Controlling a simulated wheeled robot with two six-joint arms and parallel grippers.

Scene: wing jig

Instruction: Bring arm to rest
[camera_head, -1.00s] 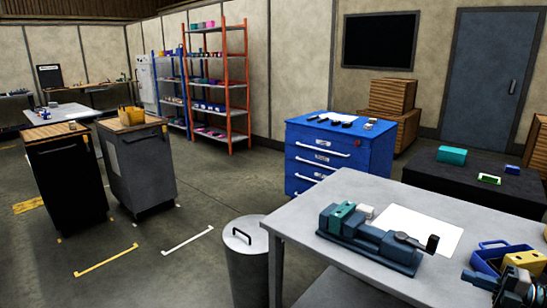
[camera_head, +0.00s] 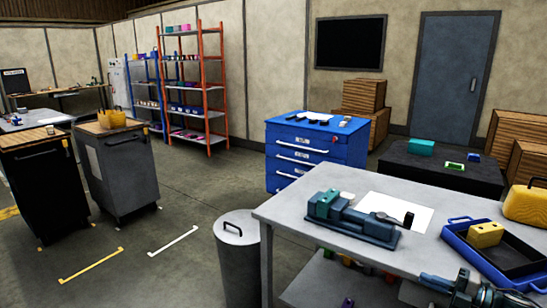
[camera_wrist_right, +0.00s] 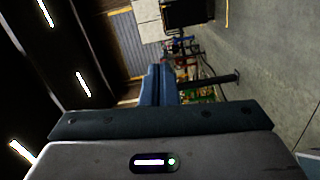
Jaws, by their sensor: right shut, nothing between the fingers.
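My right gripper (camera_head: 430,279) shows at the bottom right of the head view, in front of the grey table (camera_head: 300,222). It is shut and empty, its fingertips pointing left. In the right wrist view its blue fingers (camera_wrist_right: 160,85) are together with nothing between them. A teal-and-blue vise-like fixture (camera_head: 358,220) stands on the table, apart from the gripper. My left gripper is not in view.
A blue tray (camera_head: 475,252) with a yellow block (camera_head: 486,234) sits on the table's right side, near my right arm. A lidded grey bin (camera_head: 238,265) stands left of the table. Open floor (camera_head: 190,205) lies between the bin and the carts.

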